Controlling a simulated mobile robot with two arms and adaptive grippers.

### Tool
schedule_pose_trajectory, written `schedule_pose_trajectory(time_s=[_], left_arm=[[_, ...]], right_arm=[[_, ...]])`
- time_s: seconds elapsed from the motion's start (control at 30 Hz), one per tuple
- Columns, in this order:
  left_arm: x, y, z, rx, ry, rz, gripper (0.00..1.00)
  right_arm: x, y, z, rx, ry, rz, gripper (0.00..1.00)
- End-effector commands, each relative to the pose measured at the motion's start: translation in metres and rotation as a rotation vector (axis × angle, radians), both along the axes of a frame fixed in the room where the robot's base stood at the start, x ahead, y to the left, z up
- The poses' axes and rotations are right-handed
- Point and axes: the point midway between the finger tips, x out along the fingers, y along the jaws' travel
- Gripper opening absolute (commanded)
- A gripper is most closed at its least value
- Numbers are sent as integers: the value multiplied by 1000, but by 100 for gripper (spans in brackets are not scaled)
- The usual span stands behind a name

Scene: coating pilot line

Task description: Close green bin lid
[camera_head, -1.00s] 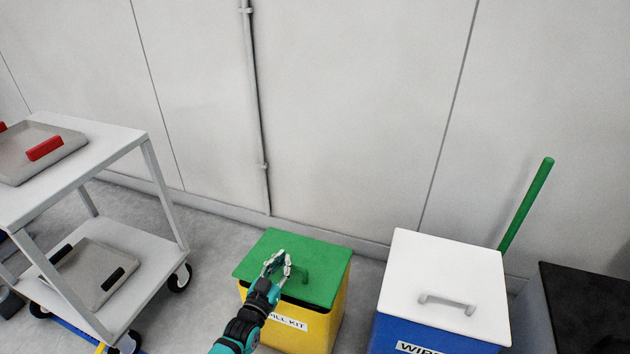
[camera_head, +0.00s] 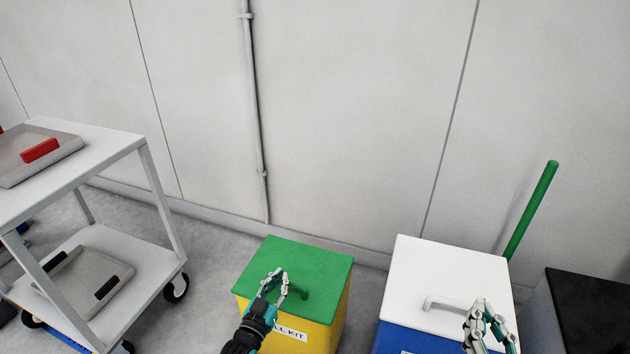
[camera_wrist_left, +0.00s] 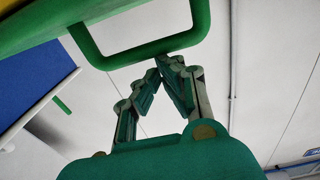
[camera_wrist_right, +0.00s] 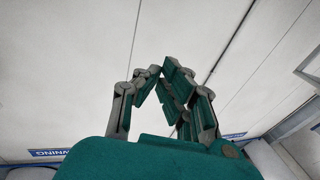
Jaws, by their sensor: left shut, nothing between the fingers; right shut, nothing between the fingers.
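The green lid (camera_head: 315,262) lies flat over the yellow bin (camera_head: 318,333), and I see no gap under its front edge. Its green handle (camera_head: 303,292) stands near the front. My left gripper (camera_head: 277,274) is shut and empty, just left of the handle. In the left wrist view the handle (camera_wrist_left: 196,30) is just beyond the fingertips (camera_wrist_left: 165,70); I cannot tell if they touch. My right gripper (camera_head: 485,306) is shut and empty, over the front of the white lid.
A blue bin (camera_head: 420,340) with a white lid (camera_head: 440,270) stands to the right. A green pole (camera_head: 530,210) leans behind it, and a dark-topped box (camera_head: 590,300) is at far right. A white cart (camera_head: 100,150) with trays stands left. The wall is close behind the bins.

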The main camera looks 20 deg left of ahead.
Motion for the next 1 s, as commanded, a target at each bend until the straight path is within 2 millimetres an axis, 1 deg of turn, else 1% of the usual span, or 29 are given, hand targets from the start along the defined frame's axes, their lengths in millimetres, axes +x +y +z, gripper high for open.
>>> schedule_pose_trajectory(time_s=[0.1,0.5,0.67,0.77,0.87,1.0], left_arm=[[-1,0,-3,0,7,0,0],[-1,0,-2,0,10,0,0],[2,0,7,0,7,0,0],[4,1,16,0,4,0,0],[7,1,23,0,3,0,0],[10,2,33,1,2,0,0]], right_arm=[[0,0,0,0,0,0,0],[0,0,-1,-4,16,0,0],[-3,-5,-27,-41,158,-11,0],[-8,-10,-48,-72,281,-19,0],[-18,-16,-70,-103,413,-27,0],[-36,-25,-97,-144,583,-39,0]])
